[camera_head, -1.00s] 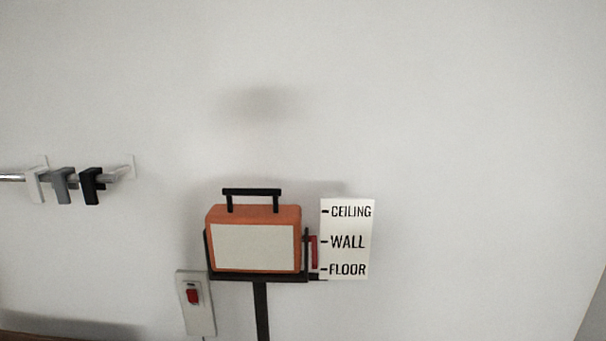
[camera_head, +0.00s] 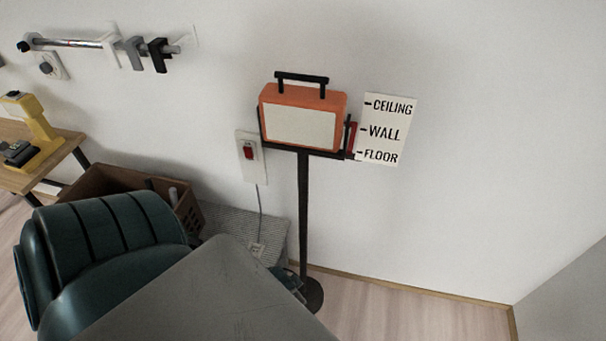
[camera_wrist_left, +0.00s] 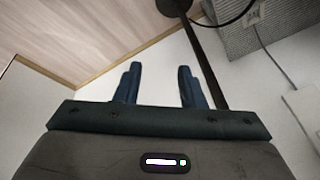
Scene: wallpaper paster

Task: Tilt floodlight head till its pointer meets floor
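The floodlight head (camera_head: 302,118), orange with a pale front panel and black top handle, sits in a black bracket on a stand pole (camera_head: 303,210) in the head view. A white scale card (camera_head: 388,130) at its right reads CEILING, WALL and FLOOR from top to bottom. A small red piece (camera_head: 351,138) shows between head and card, around WALL to FLOOR height; its exact pointing mark is too small to tell. My left gripper (camera_wrist_left: 158,68) is open and empty in the left wrist view, its fingers beside the pole; in the head view its body mostly hides it. My right gripper is not in view.
A wall switch (camera_head: 250,155) with a cable is left of the pole. A brown crate (camera_head: 95,180), a table (camera_head: 45,165) with a yellow tool (camera_head: 35,120), and a rail with clamps (camera_head: 130,50) are further left. Floor (camera_head: 420,315) right of the stand is clear.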

